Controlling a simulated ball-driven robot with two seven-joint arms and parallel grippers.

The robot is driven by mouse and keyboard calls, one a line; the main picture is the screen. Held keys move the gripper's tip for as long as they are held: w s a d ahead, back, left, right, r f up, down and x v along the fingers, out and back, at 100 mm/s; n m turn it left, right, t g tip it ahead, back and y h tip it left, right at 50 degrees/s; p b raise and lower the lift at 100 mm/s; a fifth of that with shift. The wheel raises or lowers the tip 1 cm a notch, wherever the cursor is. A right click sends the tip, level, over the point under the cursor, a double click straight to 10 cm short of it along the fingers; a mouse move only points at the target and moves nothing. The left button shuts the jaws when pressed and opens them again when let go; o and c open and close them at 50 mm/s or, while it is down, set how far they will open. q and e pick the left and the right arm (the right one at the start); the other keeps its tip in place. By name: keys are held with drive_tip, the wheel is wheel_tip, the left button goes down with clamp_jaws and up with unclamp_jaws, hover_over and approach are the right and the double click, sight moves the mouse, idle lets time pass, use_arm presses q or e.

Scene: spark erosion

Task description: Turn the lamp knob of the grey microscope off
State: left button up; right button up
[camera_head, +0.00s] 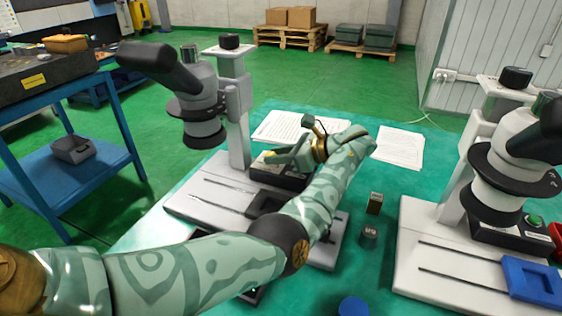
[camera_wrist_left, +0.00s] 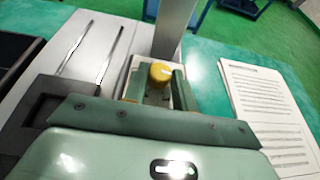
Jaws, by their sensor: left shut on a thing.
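The grey microscope (camera_head: 207,92) stands left of centre in the head view, with a dark lamp box (camera_head: 264,175) at the foot of its post. In the left wrist view a yellow lamp knob (camera_wrist_left: 160,73) with a pale mark on top sits between the fingers. My left gripper (camera_head: 277,159) is shut on this knob; it also shows in the left wrist view (camera_wrist_left: 158,84). The gripper and fingers hide the knob in the head view, and its exact setting cannot be told. My right gripper is not in view.
A second, paler microscope (camera_head: 497,165) with a green knob (camera_head: 533,220) stands at right, a blue box (camera_head: 531,281) on its base. Two small blocks (camera_head: 375,203) (camera_head: 369,235) stand between the microscopes. Paper sheets (camera_head: 400,148) lie behind. A blue round thing (camera_head: 353,306) is in front.

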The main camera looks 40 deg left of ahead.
use_arm(q)
drive_tip(key=shift+f, duration=0.2)
drive_tip(key=shift+r, duration=0.1)
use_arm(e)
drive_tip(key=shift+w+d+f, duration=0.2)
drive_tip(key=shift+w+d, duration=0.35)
use_arm(q)
drive_tip(key=o, duration=1)
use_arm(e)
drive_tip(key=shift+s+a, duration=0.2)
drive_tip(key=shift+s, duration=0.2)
use_arm(q)
drive_tip(key=shift+w, duration=0.1)
